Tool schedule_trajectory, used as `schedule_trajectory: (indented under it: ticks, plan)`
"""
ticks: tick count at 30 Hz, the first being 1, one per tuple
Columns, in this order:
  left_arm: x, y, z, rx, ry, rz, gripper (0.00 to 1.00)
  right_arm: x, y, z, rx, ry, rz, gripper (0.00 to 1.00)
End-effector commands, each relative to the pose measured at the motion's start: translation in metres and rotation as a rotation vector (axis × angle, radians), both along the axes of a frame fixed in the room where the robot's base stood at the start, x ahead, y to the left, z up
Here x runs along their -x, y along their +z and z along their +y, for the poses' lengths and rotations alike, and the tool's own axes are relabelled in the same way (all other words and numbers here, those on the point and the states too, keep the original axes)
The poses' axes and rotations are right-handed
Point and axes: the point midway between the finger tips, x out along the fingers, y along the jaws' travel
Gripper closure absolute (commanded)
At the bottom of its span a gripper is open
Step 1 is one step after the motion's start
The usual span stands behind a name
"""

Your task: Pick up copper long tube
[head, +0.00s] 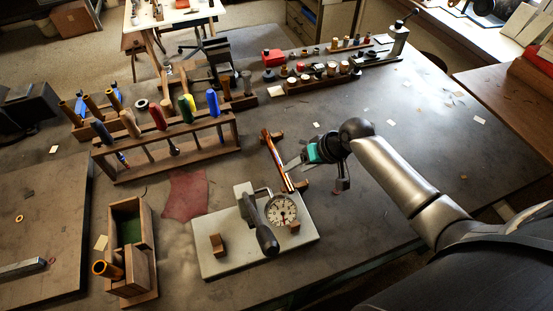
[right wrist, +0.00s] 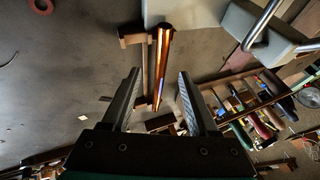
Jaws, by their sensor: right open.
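The copper long tube (head: 274,155) lies on wooden rests (head: 302,185) on the workbench, and its orange-brown length also shows in the right wrist view (right wrist: 163,55). My right gripper (head: 295,163) is just to the right of the tube in the head view, its fingers pointing toward it. In the right wrist view my right gripper (right wrist: 159,74) is open, with the tube lying in the gap between its two fingers. I see no finger touching the tube, and cannot tell how far apart they are in depth. My left gripper is not in view.
A wooden tool rack (head: 165,160), a red cloth (head: 186,195) and a wooden box (head: 132,250) are left. The bench right of my gripper is mostly clear.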

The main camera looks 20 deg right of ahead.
Motion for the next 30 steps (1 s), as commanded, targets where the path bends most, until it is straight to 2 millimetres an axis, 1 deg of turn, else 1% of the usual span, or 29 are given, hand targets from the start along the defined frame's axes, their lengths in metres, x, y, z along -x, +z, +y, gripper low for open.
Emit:
schedule_trajectory:
  ticks: [5, 12, 15, 25, 30]
  plan:
    - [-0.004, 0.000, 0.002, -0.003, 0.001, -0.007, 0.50, -0.005, -0.008, 0.004, -0.002, 0.000, 0.000, 0.40]
    - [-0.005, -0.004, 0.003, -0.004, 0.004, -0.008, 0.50, -0.018, -0.033, 0.014, -0.001, -0.001, -0.001, 0.40]
    - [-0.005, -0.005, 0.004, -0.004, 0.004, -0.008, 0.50, -0.021, -0.041, 0.017, -0.001, -0.001, 0.000, 0.40]
    - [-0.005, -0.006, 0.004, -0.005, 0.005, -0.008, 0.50, -0.023, -0.044, 0.018, 0.000, 0.000, -0.001, 0.40]
    - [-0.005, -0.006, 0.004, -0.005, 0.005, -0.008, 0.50, -0.023, -0.044, 0.018, 0.000, 0.000, -0.001, 0.59]
